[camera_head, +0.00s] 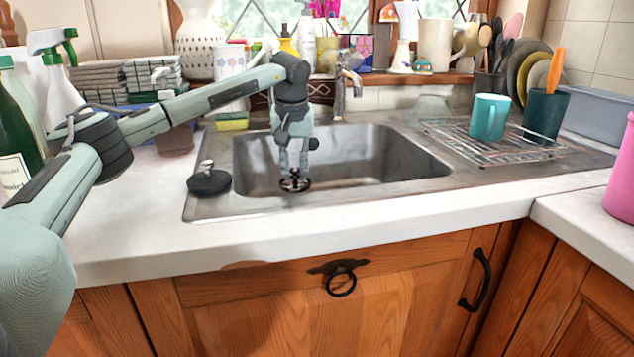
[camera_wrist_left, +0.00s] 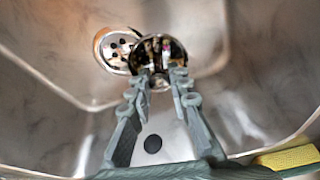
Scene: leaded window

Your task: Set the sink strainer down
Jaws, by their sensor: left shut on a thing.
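My left gripper (camera_head: 294,170) points down into the steel sink (camera_head: 375,160), near its front left part. It is shut on the sink strainer (camera_head: 295,185), a small round shiny metal piece with a dark rim. In the left wrist view the fingertips (camera_wrist_left: 163,76) meet at the near edge of the strainer (camera_wrist_left: 160,50). The strainer partly overlaps the round drain (camera_wrist_left: 117,48) with its dark holes, to its left. I cannot tell whether the strainer touches the sink floor. My right gripper is not in view.
A black plug with a metal knob (camera_head: 209,182) lies at the sink's left edge. The tap (camera_head: 341,85) stands behind the basin. A wire rack (camera_head: 500,142) with a teal mug (camera_head: 489,117) is on the right. The front white counter (camera_head: 330,225) is clear.

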